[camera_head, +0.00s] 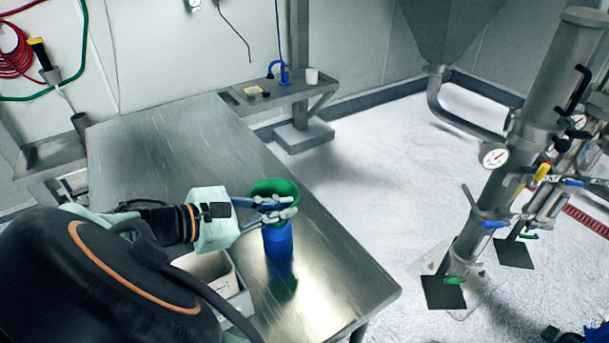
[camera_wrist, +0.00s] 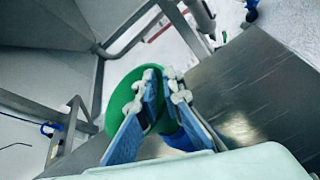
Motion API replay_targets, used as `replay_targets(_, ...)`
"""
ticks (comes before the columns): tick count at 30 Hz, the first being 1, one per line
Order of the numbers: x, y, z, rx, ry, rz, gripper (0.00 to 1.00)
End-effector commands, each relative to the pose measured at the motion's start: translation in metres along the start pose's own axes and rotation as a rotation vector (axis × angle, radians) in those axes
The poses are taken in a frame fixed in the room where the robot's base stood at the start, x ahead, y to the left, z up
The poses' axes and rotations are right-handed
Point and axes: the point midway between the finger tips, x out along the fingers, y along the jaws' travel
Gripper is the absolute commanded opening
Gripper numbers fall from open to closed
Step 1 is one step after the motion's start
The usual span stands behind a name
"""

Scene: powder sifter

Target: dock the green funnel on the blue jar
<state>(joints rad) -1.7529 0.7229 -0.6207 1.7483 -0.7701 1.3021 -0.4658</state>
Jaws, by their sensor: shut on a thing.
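The green funnel (camera_head: 274,187) is in my gripper (camera_head: 283,208), wide mouth up, over the table. The blue jar (camera_head: 279,242) stands upright on the table directly below it in the head view. My fingers cross in front of the funnel's lower part and the jar's top, so I cannot tell whether the two touch. In the wrist view, my gripper (camera_wrist: 163,80) is closed on the funnel (camera_wrist: 122,94), whose wide mouth shows to the left of the fingers. Part of the blue jar (camera_wrist: 182,139) shows below and to the right of it.
The steel table (camera_head: 340,275) has bare room behind and to the right of the jar. A pale bin (camera_head: 208,268) stands close to the jar's left, under my arm. A small shelf (camera_head: 290,92) with a blue item and a white cup is at the back.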

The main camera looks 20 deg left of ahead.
Motion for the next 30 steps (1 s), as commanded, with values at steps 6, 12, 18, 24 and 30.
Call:
replay_targets(6,0.0016,-0.0016,-0.0037,0.000,0.000,0.000,0.00)
replay_targets(12,0.0030,-0.0031,-0.0072,-0.001,0.000,0.000,0.00)
replay_targets(18,0.0044,-0.0047,-0.0106,-0.001,0.000,0.001,0.00)
replay_targets(24,0.0042,-0.0045,-0.0103,-0.001,0.000,0.000,0.14)
replay_targets(30,0.0023,-0.0041,-0.0098,-0.001,0.001,0.001,0.14)
